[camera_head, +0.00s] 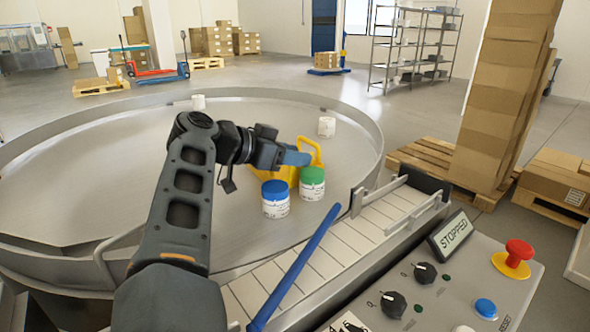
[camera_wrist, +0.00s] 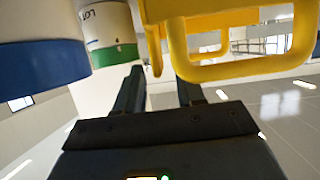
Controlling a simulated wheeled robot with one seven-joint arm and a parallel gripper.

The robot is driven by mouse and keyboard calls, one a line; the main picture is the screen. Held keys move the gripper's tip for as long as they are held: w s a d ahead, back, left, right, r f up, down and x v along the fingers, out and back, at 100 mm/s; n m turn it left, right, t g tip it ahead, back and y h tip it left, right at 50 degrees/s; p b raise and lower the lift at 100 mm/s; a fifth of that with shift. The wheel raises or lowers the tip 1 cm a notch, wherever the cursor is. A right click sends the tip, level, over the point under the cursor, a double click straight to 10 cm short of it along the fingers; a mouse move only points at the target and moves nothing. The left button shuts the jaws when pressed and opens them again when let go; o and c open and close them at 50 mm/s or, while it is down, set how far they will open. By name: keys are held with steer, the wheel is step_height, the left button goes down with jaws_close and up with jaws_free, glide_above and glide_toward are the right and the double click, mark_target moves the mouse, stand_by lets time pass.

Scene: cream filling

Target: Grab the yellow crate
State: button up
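The yellow crate (camera_head: 268,173) stands on the round metal table, partly hidden behind my gripper and two jars. Its looped handle (camera_head: 316,152) rises at the right. In the wrist view, the crate's yellow handle (camera_wrist: 245,72) fills the upper right, close to my fingers. My gripper (camera_head: 298,158) is at the crate, above the jars. In the wrist view, my gripper (camera_wrist: 160,82) has its two dark fingers apart. The right fingertip is partly covered by the handle. I cannot tell whether the fingers touch the crate.
A blue-lidded jar (camera_head: 275,199) and a green-lidded jar (camera_head: 312,184) stand right in front of the crate. White jars (camera_head: 327,127) stand farther back. A blue bar (camera_head: 295,265) crosses the conveyor (camera_head: 350,240). The table's left side (camera_head: 90,190) is clear.

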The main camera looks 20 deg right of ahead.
jaws_close()
stand_by(1.4)
